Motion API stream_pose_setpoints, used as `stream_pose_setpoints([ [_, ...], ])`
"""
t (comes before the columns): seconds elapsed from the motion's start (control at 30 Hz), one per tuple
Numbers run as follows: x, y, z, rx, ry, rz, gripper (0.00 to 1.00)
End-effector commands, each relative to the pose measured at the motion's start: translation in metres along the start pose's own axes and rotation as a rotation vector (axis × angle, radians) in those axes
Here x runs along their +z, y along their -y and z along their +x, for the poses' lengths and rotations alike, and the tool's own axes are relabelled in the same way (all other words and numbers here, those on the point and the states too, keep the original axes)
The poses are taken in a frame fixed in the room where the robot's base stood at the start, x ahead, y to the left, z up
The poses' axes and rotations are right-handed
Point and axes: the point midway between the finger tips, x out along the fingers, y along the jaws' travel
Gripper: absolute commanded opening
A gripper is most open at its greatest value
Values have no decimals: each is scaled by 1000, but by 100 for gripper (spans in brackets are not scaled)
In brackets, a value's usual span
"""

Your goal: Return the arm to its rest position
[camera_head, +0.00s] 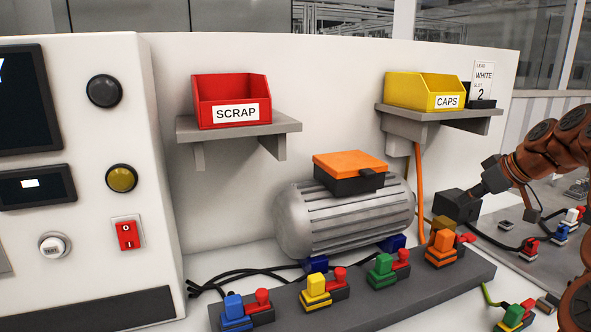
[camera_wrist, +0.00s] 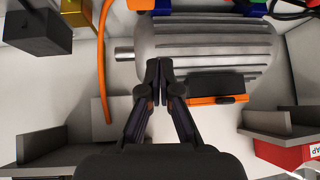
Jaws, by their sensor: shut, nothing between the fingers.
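My gripper (camera_wrist: 160,72) shows in the wrist view, its two dark fingers meeting at the tips with nothing between them. It overlaps the grey finned motor (camera_wrist: 205,45) in that picture, beside the motor's orange-and-black box (camera_wrist: 215,99). How far the fingertips are from the motor is hard to tell. I cannot make out the gripper's fingers in the head view. There the motor (camera_head: 345,218) lies on the bench with its orange-lidded box (camera_head: 350,165) on top.
The red SCRAP bin (camera_head: 232,103) and yellow CAPS bin (camera_head: 425,92) stand on wall shelves. A dark block (camera_wrist: 38,28) and an orange cable (camera_wrist: 102,75) are left of the fingers. Several coloured connectors line a grey rail (camera_head: 375,303) before the motor.

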Motion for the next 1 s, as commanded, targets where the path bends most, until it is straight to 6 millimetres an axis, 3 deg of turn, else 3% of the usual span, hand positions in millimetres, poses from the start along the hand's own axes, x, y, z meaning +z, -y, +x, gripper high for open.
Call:
stream_pose_setpoints([
  [0.03,-5,21,2,-28,18,-2,0],
  [0.2,-11,86,8,-90,84,6,0],
  [0.47,4,177,12,-142,211,28,0],
  [0.7,43,248,11,-150,349,64,0],
  [1.0,112,314,-1,-95,520,137,0],
])
